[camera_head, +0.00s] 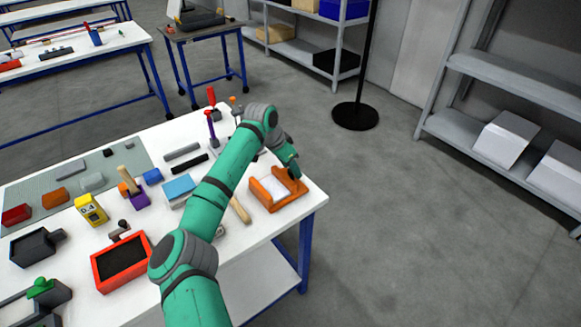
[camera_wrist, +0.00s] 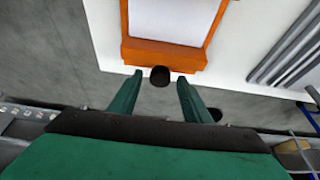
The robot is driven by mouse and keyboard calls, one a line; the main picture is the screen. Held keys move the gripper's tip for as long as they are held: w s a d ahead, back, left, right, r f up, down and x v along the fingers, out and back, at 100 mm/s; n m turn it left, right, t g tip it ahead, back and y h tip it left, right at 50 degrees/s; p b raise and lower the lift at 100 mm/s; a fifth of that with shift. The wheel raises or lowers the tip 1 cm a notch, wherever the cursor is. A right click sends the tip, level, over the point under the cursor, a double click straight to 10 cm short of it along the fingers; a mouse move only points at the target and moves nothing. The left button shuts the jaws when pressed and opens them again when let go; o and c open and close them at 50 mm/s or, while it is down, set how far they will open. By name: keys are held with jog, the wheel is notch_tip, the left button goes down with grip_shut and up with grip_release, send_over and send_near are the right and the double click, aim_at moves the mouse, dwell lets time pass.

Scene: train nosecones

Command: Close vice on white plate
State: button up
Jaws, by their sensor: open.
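The orange vice (camera_head: 287,199) stands near the right corner of the white worktable, with the white plate (camera_head: 272,187) lying between its jaws. In the wrist view the vice (camera_wrist: 165,52) shows at the top, with the white plate (camera_wrist: 168,18) inside its orange frame. A round black knob (camera_wrist: 160,80) sticks out from the vice's near side. My gripper (camera_wrist: 160,76) is open, its two green fingers on either side of the knob, with gaps visible on both sides. In the head view my gripper (camera_head: 292,168) is at the vice's far right side; its fingertips are hard to make out.
A wooden-handled tool (camera_head: 241,210) lies just left of the vice. A blue block (camera_head: 179,189), a red-framed black tray (camera_head: 121,261) and a yellow device (camera_head: 91,209) stand farther left. Dark bars (camera_head: 189,163) lie behind. The floor right of the table is clear.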

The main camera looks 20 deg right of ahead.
jog(key=c, duration=1)
jog(key=shift+w+m+g, duration=0.1)
jog(key=shift+m+g, duration=0.5)
jog(key=shift+m, duration=0.9)
jog(key=o, duration=1)
